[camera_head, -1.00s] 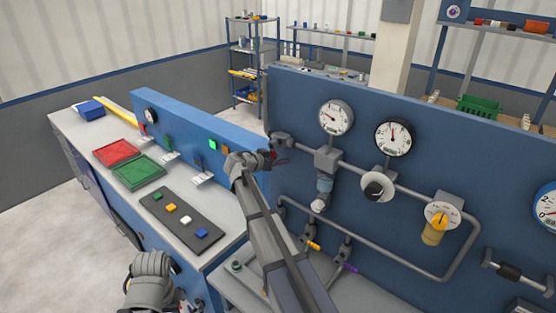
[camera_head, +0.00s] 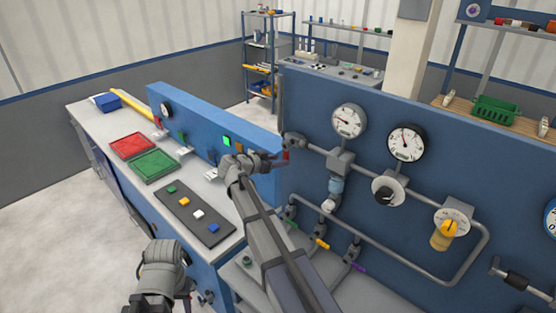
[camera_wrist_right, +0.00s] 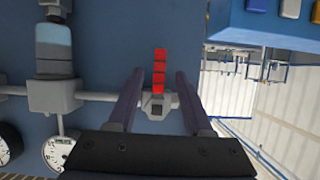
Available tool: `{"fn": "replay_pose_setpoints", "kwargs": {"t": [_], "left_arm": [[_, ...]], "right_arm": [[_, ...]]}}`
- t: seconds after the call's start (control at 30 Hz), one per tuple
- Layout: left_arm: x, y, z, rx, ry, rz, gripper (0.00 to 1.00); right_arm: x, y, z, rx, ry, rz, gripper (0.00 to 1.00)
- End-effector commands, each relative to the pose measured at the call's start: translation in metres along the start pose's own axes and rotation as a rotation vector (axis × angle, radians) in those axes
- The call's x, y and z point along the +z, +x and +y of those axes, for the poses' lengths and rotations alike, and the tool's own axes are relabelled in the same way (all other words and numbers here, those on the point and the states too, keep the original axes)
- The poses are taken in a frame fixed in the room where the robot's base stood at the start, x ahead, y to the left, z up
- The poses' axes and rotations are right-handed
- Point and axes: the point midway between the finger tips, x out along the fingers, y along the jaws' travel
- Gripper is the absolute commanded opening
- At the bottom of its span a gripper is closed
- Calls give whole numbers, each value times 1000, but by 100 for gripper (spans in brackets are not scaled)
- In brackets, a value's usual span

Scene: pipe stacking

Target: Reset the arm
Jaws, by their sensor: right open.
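My right gripper (camera_head: 274,160) is open at the left end of the blue pipe panel (camera_head: 325,103). A red handle (camera_head: 286,156) shows at its tips. In the right wrist view, the open fingers (camera_wrist_right: 160,78) stand on either side of the red handle (camera_wrist_right: 159,65), which has a grey pipe fitting below it. The fingers look apart from the handle, but I cannot tell how deep it sits between them. My left arm (camera_head: 162,265) is folded at the bottom left, and its fingers do not show clearly.
A bench (camera_head: 90,117) on the left holds a red tray (camera_head: 131,146), a green tray (camera_head: 155,165) and a dark board (camera_head: 190,224) with coloured blocks. Gauges (camera_head: 348,120) and pipes stick out from the panel. Open floor (camera_head: 45,205) lies left of the bench.

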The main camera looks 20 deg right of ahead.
Motion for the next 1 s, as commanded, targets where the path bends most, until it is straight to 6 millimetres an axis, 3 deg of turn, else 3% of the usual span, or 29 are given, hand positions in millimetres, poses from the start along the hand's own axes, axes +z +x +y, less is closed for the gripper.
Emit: {"fn": "replay_pose_setpoints", "kwargs": {"t": [0.23, 0.37, 0.57, 0.8, 1.0], "left_arm": [[0, 1, 0, 0, 0, 0, 46], [-1, 13, 1, 0, 1, 0, 46], [-3, 50, 5, -1, 4, 0, 46], [-5, 90, 8, -2, 9, 1, 46], [-7, 114, 10, -3, 12, 1, 46]], "right_arm": [[3, -1, 1, -1, -5, -5, 50], [36, -15, 10, -9, -78, -68, 50], [153, -74, 46, -85, -404, -333, 50], [287, -166, 102, -329, -886, -658, 50], [359, -232, 149, -583, -1213, -838, 50]]}}
